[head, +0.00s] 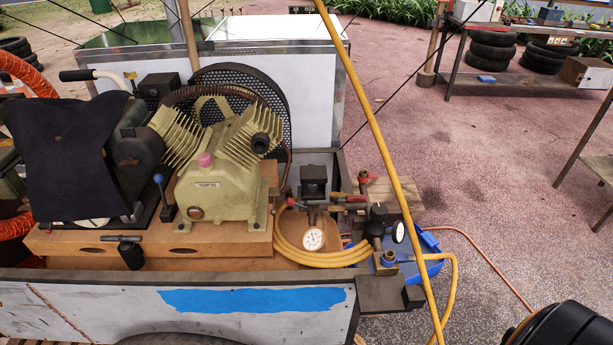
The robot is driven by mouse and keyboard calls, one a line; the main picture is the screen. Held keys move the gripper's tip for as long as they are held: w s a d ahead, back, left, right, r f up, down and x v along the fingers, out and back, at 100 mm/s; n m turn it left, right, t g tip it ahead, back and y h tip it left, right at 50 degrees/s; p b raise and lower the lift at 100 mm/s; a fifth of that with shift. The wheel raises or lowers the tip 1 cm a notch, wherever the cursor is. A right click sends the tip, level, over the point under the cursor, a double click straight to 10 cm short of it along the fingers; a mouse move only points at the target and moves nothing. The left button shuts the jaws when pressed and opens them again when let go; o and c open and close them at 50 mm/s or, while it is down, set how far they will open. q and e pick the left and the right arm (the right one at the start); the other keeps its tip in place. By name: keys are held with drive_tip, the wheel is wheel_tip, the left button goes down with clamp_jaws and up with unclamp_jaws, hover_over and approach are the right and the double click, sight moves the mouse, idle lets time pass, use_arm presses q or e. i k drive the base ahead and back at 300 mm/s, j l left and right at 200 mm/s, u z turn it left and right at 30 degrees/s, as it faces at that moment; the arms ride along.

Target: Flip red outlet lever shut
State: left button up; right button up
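Red lever handles show at the brass pipe fittings to the right of the compressor (222,165). One red handle (368,178) sits higher, on an upright fitting at the back. Another reddish handle (355,198) lies roughly level just below and to its left. I cannot tell which of them is the outlet lever, or their exact open or shut positions at this size. A round white gauge (313,239) faces me in front of the fittings, and a second gauge (398,232) is at the right.
A yellow hose (330,257) coils under the fittings. A yellow diagonal line (375,130) crosses in front, just right of the red handles. A black regulator knob (374,229) stands close by. The cart's front wall (110,310) borders the near side.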

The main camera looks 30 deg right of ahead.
sight(363, 197)
drive_tip(key=z, duration=1.25)
drive_tip(key=k+l+z, duration=0.1)
drive_tip(key=l+z, duration=0.25)
drive_tip(key=k+l+z, duration=0.1)
drive_tip(key=z, duration=0.2)
